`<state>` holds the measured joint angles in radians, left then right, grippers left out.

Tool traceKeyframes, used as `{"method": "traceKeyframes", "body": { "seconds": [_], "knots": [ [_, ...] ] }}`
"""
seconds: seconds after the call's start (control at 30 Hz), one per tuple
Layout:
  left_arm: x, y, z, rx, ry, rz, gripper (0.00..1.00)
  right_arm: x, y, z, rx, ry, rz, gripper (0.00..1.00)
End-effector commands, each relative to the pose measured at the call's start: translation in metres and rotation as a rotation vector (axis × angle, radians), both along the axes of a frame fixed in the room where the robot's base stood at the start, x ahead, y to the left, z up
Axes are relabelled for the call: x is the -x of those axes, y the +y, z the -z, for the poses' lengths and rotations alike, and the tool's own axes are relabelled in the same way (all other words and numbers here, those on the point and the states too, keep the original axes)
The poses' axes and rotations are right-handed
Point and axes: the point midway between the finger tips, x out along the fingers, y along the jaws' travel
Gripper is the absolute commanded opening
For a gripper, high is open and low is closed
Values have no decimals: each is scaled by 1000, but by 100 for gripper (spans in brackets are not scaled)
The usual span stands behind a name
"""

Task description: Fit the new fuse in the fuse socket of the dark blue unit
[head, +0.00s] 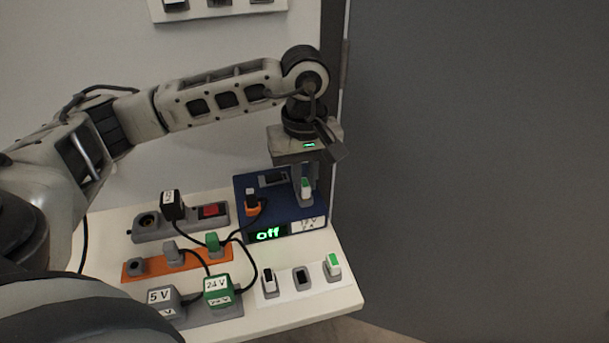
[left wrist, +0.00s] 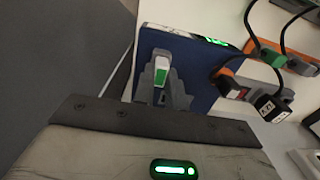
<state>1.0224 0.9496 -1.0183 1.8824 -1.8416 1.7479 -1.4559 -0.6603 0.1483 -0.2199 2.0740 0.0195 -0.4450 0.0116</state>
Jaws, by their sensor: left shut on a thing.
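The dark blue unit (head: 244,190) stands at the back right of the white table, its green display (head: 268,234) reading "off". A dark rectangular recess (head: 272,179) shows on its top. My left gripper (head: 307,184) points down over the unit's right part, shut on a white fuse with a green top (head: 306,189). In the left wrist view the fuse (left wrist: 161,73) sits between the grey fingers (left wrist: 160,84), with the blue top (left wrist: 203,88) around them. The fingers hide the fuse's lower end, so I cannot tell whether it is in a socket. My right gripper is not in view.
A white holder strip (head: 286,294) at the front carries a similar green-topped piece (head: 333,265). An orange plug (head: 252,207) with a black cable is on the unit. Grey and orange power strips (head: 134,266) and adapters (head: 217,290) fill the left. A grey panel (head: 470,150) stands at right.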

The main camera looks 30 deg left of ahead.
Motion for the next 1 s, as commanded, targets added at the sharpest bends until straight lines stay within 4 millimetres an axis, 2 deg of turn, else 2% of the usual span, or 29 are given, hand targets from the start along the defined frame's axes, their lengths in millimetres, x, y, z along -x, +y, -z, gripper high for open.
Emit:
{"method": "traceKeyframes", "body": {
  "seconds": [0.03, 0.2, 0.23, 0.3, 0.63, 0.8, 1.0],
  "knots": [
    [0, 0, 0, 0, 0, 0, 0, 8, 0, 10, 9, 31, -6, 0],
    [0, 0, 0, 0, 0, 0, 0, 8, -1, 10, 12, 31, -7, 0],
    [0, 0, 0, 0, 0, 0, 22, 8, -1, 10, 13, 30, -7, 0],
    [0, 0, 1, 0, 0, 0, 39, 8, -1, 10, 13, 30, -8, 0],
    [0, 0, 1, 0, 0, 0, 39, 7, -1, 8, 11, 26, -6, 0],
    [0, 0, 0, 0, 0, 0, 39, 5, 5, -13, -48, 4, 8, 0],
    [-2, 0, -50, 2, -8, -1, 39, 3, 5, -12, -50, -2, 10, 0]
  ]
}}
